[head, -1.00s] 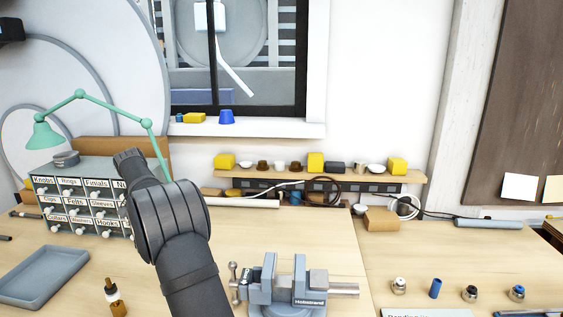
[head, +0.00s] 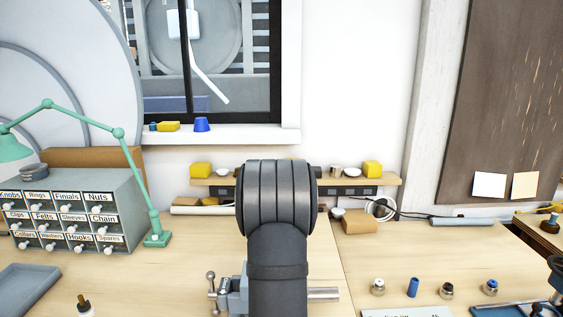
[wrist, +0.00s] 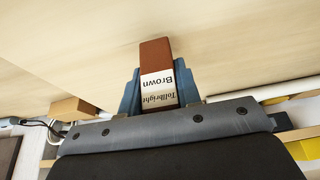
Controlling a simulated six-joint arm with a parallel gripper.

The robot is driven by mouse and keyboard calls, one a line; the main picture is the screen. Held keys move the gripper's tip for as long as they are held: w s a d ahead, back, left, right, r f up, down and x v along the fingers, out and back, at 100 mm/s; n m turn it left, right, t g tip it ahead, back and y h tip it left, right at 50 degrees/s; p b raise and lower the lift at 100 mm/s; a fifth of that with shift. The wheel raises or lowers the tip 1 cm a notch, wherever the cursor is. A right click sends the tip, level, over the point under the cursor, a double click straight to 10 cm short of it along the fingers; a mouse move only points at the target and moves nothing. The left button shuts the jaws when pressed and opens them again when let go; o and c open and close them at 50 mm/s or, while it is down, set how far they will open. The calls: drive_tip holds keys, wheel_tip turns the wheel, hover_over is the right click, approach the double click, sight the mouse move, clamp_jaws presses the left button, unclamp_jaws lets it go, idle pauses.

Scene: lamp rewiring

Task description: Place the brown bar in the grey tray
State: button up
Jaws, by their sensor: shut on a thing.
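A brown bar (wrist: 155,53) with a white label reading "Tollbright Brown" shows in the wrist view. My gripper (wrist: 157,70) is shut on it, with a blue-grey finger on each side and the bar's brown end sticking out past them. In the head view my dark arm stands in the middle and hides the gripper and bar. The grey tray (head: 47,272) lies on the bench at the lower left of the head view, partly cut off by the frame edge. What shows of its inside is empty.
A vise (head: 238,283) stands mostly hidden behind my arm. A labelled drawer cabinet (head: 75,215) and a green lamp (head: 140,180) stand at the left, behind the tray. A dropper bottle (head: 84,304) is right of the tray. Several small fittings stand at the right.

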drive_tip(key=shift+s+d+f, duration=0.1)
drive_tip(key=shift+s+d, duration=0.05)
drive_tip(key=shift+d, duration=0.35)
drive_tip(key=shift+s+d+f, duration=0.1)
drive_tip(key=shift+d, duration=0.35)
drive_tip(key=s+a+r+n+y, duration=0.1)
drive_tip(key=s+a+r+n, duration=0.2)
drive_tip(key=a, duration=0.8)
drive_tip(key=s+a+r+n+g+y, duration=0.1)
drive_tip(key=s+a+r+n, duration=0.2)
drive_tip(key=a, duration=0.7)
drive_tip(key=s+a+r+n+y, duration=0.1)
drive_tip(key=s+a+r+n, duration=0.2)
drive_tip(key=a, duration=0.8)
approach(142, 264)
drive_tip(key=shift+w+r, duration=0.35)
drive_tip(key=shift+w, duration=0.25)
drive_tip(key=shift+a+f, duration=0.35)
drive_tip(key=shift+a, duration=0.1)
drive_tip(key=shift+f, duration=1.9)
